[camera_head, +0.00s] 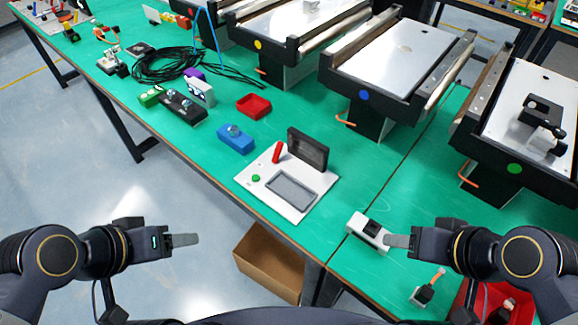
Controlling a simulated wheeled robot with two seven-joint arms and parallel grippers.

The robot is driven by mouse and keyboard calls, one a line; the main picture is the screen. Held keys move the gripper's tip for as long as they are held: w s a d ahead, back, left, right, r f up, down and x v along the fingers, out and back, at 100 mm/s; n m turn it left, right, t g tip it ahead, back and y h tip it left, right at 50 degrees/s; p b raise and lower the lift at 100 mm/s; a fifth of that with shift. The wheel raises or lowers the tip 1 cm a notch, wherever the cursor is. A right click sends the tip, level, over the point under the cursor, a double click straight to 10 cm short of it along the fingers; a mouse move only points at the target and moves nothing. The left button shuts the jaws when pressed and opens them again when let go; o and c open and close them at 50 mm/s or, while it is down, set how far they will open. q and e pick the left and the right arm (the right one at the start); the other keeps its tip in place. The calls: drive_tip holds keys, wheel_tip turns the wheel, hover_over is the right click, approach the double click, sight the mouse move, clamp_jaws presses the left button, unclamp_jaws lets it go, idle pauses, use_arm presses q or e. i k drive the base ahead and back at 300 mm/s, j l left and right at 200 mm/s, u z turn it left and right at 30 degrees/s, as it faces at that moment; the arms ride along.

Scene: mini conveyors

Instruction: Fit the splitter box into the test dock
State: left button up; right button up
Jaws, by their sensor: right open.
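The test dock (258,197) is a white panel on the green table, with an empty grey-rimmed recess, a raised dark lid, a red handle and a green button. A small white box with a black top patch (368,230), which looks like the splitter box, sits right of the dock near the table's front edge. My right gripper (396,240) is open, its fingers close to the right end of this box; I cannot tell if they touch it. My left gripper (186,239) is over the floor, left of the table edge, with nothing visible in it; its finger gap cannot be made out.
Mini conveyors (390,62) line the table's back. A blue box (236,140), a red tray (254,105) and a black cable coil (170,65) lie left of the dock. A small switch-like part (424,294) and a red bin (468,300) are front right. A cardboard box (268,262) stands below.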

sight(293, 186)
drive_tip(key=i+j+z, duration=0.2)
drive_tip(key=j+z, duration=0.15)
drive_tip(key=j, duration=0.2)
drive_tip(key=i+j+z, duration=0.1)
drive_tip(key=j+z, duration=0.25)
drive_tip(key=j, duration=0.25)
drive_tip(key=j+z, duration=0.4)
drive_tip(key=j, duration=0.2)
drive_tip(key=i, duration=0.05)
